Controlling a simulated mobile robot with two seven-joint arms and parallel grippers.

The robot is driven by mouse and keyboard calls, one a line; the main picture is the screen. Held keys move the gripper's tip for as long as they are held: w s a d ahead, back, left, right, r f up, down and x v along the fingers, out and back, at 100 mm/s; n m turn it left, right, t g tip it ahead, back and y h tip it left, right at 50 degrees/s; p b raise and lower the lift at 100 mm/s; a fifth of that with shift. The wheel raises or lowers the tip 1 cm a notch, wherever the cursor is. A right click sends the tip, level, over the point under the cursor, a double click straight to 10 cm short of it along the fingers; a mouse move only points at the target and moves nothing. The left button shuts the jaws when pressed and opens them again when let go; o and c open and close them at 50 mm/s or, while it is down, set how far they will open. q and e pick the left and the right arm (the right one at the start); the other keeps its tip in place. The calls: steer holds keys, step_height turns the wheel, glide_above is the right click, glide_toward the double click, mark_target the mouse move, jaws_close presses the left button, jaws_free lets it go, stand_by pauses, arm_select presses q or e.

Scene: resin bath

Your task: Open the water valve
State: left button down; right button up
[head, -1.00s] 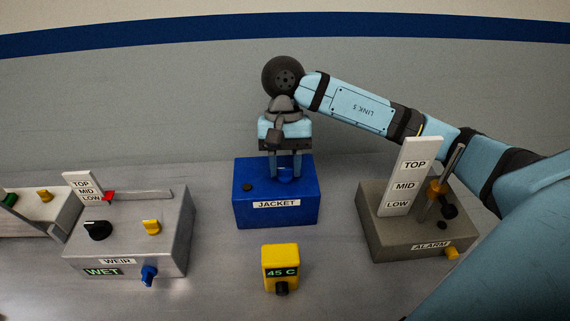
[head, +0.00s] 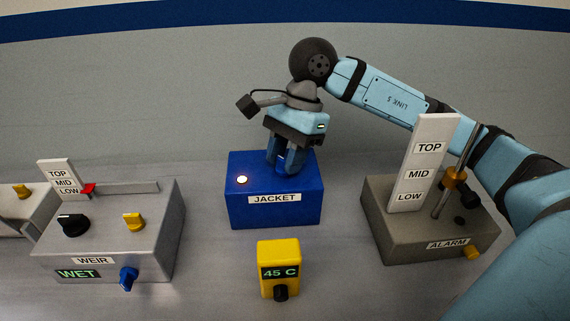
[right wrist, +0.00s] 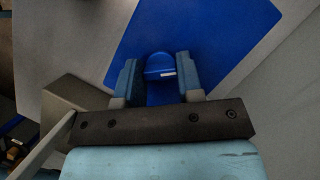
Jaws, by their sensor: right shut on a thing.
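The blue box labelled JACKET (head: 247,207) stands in the middle of the bench. A blue valve knob is on its top; in the right wrist view the knob (right wrist: 160,66) shows between my finger pads, with a small white mark on it. My right gripper (head: 286,168) points down at the box top and is shut on this knob, its wrist turned at an angle. The fingers hide most of the knob in the head view. A small round lamp (head: 242,180) on the box top glows. My left gripper is not in view.
The grey WEIR box (head: 150,246) stands left, with a black knob, a yellow knob and a blue tap. The grey ALARM box (head: 402,236) with a tall scale stands right, close to my right arm. A yellow 45 C display (head: 279,252) stands in front.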

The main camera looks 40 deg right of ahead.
steer(key=shift+f+m+t+b, duration=0.1)
steer(key=shift+m+t+b, duration=0.35)
steer(key=shift+m, duration=0.45)
steer(key=m+t+b, duration=0.1)
steer(key=m, duration=0.1)
steer(key=shift+s+m, duration=0.1)
steer(key=shift+m, duration=0.3)
steer(key=shift+m+t+b, duration=0.35)
steer(key=shift+m+b, duration=0.15)
steer(key=shift+m, duration=0.5)
steer(key=shift+m+t, duration=0.3)
steer(key=shift+m, duration=0.6)
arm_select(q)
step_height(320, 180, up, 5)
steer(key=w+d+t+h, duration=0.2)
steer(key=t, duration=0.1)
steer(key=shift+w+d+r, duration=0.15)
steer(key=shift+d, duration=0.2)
arm_select(e)
steer(key=shift+h, duration=0.3)
steer(key=o, duration=0.9)
steer(key=shift+o, duration=0.2)
